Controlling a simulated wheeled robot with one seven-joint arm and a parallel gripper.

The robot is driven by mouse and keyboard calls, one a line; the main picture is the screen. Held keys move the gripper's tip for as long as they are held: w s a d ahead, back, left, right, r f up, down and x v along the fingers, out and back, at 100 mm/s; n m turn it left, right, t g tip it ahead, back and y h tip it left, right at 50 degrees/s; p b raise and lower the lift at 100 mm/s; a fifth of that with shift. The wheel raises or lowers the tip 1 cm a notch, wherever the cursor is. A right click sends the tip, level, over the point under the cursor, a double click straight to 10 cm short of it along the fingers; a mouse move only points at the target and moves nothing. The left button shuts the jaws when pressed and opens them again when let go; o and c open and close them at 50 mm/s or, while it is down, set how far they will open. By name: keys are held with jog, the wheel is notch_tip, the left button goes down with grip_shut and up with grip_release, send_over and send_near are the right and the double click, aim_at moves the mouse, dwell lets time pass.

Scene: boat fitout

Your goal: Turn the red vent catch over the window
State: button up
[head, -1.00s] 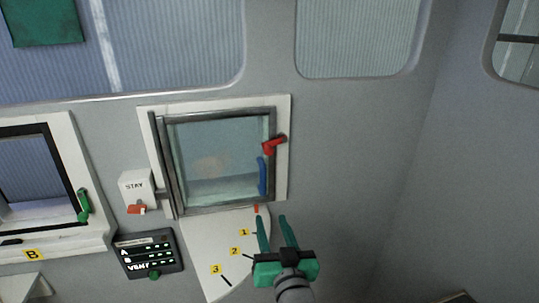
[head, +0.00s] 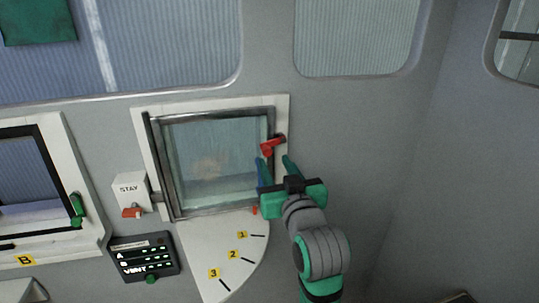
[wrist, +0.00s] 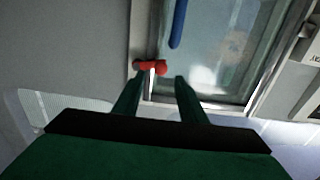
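The red vent catch (head: 272,146) sits on the right side of the framed window (head: 210,150); it also shows in the wrist view (wrist: 150,67). My gripper (head: 275,160) is open and empty, just below the catch in the head view. In the wrist view, its two green fingers (wrist: 157,85) are apart, with the catch just beyond their tips, nearer the left finger. I cannot tell whether either finger touches it. A blue handle (wrist: 178,22) is on the window; my gripper largely hides it in the head view.
A white quadrant plate (head: 215,250) marked 1, 2, 3 is below the window. A STAY box (head: 130,190) with an orange-red lever and a dark VENT panel (head: 145,257) are at left. Window B (head: 40,190) has a green catch (head: 77,210).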

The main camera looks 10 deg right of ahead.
aim_at(268, 152)
jog(key=w, duration=0.5)
jog(key=shift+w+a, duration=0.1)
jog(key=shift+w, duration=0.3)
grip_shut()
